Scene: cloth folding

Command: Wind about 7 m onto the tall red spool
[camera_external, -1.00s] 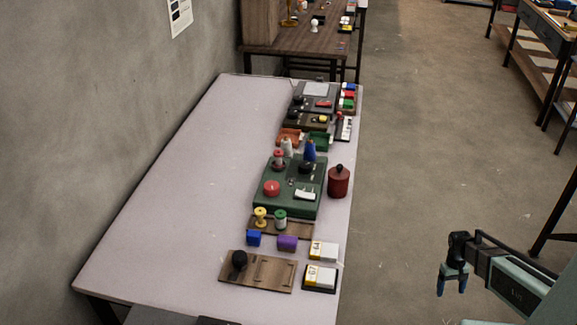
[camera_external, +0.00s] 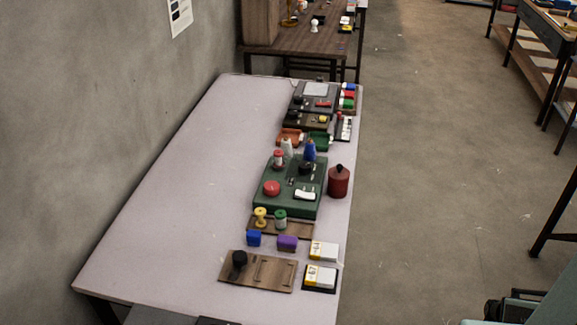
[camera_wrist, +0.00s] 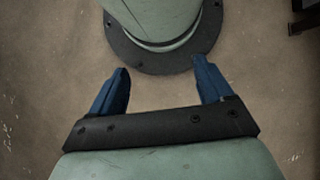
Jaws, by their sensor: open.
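A small red spool with a pale middle (camera_external: 278,159) stands upright at the back left of a green machine (camera_external: 262,205) on the long table. A white cone (camera_external: 287,147) and a blue cone (camera_external: 309,151) stand just behind the machine. A yellow spool (camera_external: 260,216) and a green-topped spool (camera_external: 280,218) stand on a wooden board in front of it. My gripper (camera_wrist: 160,68) is open and empty in the wrist view, blue fingers apart above the floor beside my base. It is far from the spools; its fingers do not show in the external view.
A dark red canister (camera_external: 338,182) stands right of the machine, near the table edge. A large red button (camera_external: 271,188) is on the machine. The table's left side is clear.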

